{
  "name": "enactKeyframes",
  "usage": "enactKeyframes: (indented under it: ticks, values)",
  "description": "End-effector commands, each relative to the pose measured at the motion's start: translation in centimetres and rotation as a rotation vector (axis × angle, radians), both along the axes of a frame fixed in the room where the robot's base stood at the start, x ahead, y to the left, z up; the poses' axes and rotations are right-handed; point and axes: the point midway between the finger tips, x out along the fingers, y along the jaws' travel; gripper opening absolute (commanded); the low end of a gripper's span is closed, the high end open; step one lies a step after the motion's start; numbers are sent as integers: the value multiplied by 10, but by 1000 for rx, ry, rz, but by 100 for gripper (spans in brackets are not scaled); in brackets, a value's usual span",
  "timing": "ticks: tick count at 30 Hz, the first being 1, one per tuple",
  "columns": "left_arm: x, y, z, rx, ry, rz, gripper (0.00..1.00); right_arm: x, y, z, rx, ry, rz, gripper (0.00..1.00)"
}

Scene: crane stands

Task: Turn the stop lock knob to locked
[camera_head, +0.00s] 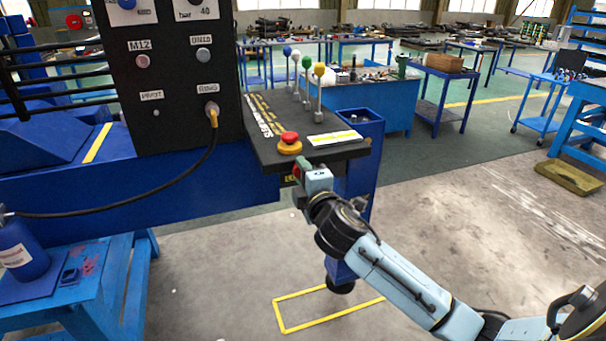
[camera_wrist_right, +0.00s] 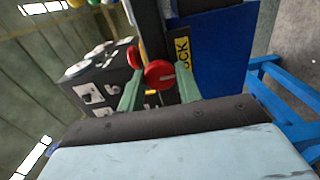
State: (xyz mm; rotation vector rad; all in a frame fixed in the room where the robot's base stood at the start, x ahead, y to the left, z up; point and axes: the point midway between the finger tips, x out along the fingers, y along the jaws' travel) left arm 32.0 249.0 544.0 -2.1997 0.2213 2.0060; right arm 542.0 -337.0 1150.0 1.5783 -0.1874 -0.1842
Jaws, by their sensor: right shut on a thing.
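The red stop lock knob (camera_wrist_right: 159,74) shows in the right wrist view, with a pale mark across its face. It sits between the green fingers of my right gripper (camera_wrist_right: 160,92), which is shut on it. In the head view my right gripper (camera_head: 302,168) is at the front face of the dark control console (camera_head: 262,150), just below its edge. There the knob is mostly hidden by the gripper; a bit of red shows at its left. A yellow label ending in "OCK" (camera_wrist_right: 184,52) is beside the knob. My left gripper is not in view.
A red mushroom button on a yellow base (camera_head: 290,143) stands on the console above my right gripper. Several ball-topped levers (camera_head: 308,85) rise behind it. A blue post (camera_head: 362,165) stands to the right.

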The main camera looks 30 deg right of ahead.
Motion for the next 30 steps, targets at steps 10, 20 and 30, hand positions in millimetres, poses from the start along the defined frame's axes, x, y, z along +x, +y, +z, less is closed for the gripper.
enactKeyframes:
  ticks: [10, 20, 30]
  values:
    - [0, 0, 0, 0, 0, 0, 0, 0, 0, 0, 1, 0, 0, 56]
    - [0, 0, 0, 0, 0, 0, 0, -4, 1, -1, -1, 1, 0, 56]
    - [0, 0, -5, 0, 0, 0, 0, -62, 15, -2, 1, 3, 2, 56]
